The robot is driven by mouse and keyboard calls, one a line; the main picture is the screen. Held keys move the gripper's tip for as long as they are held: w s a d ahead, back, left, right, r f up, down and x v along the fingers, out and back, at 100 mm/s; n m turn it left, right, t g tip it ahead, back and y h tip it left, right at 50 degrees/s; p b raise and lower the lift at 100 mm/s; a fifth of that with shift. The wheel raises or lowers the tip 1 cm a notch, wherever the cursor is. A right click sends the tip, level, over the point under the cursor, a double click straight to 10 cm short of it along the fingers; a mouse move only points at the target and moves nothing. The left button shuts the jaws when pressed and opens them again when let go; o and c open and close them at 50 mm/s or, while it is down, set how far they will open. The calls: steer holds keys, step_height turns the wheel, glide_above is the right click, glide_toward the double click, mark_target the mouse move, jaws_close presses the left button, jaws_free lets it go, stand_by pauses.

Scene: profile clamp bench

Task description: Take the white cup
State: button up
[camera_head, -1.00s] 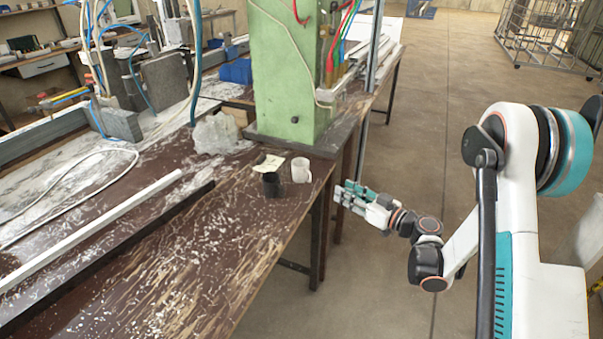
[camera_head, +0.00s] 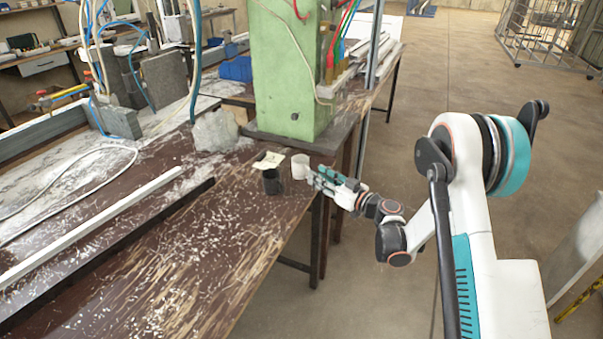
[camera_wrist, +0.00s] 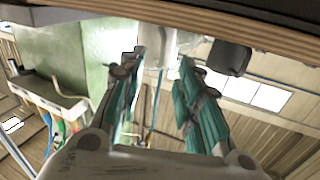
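The white cup (camera_head: 299,167) stands upright near the right edge of the brown workbench (camera_head: 215,235). My gripper (camera_head: 316,178) is just right of the cup, its fingers pointing at it. The wrist view looks upside down. There the fingers (camera_wrist: 160,66) are spread apart, with the white cup (camera_wrist: 155,45) in line with the gap at their tips. I cannot tell whether either finger touches the cup.
A dark cup (camera_head: 271,182) stands close beside the white one and also shows in the wrist view (camera_wrist: 228,58). A green machine column (camera_head: 290,75) rises behind. A cloudy plastic lump (camera_head: 214,131) sits to the left.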

mark_target(303, 170)
steer(key=shift+b+x, duration=0.35)
steer(key=shift+x, duration=1.2)
steer(key=shift+c, duration=0.2)
jaws_close()
